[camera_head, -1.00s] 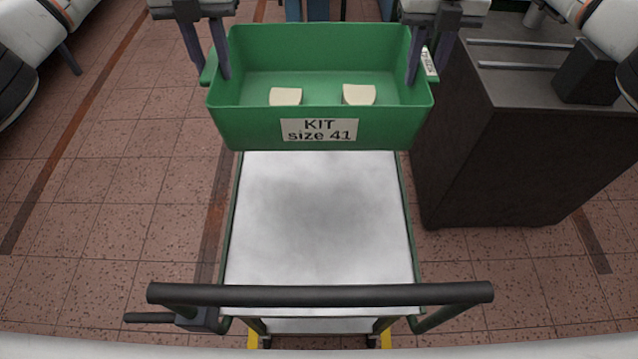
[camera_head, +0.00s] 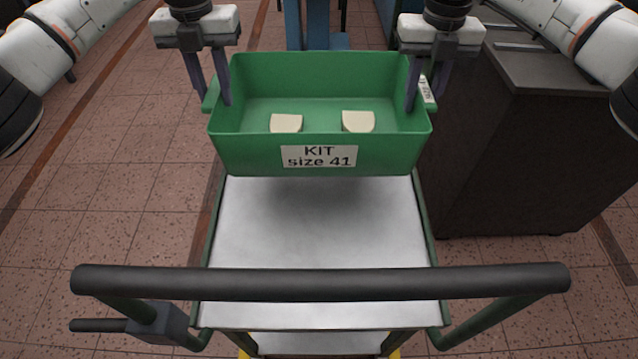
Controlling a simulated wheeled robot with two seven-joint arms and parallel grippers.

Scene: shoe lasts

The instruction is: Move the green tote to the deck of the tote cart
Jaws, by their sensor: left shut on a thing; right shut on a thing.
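The green tote (camera_head: 260,150), labelled "KIT size 41", is held level between my grippers, with two cream pieces (camera_head: 358,121) inside. My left gripper (camera_head: 212,95) is shut on its left side wall, and my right gripper (camera_head: 424,97) is shut on its right side wall. The tote cart's pale grey deck (camera_head: 318,235) lies in front of and below the tote. The tote overlaps the far end of the deck in the picture and a shadow falls there; it appears to be above the deck. The deck's far edge is hidden.
The cart's dark handle bar (camera_head: 320,283) crosses the near side, above the deck's near part. A dark cabinet (camera_head: 520,160) stands close on the right. The visible deck is empty. Tiled floor (camera_head: 110,200) is open on the left.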

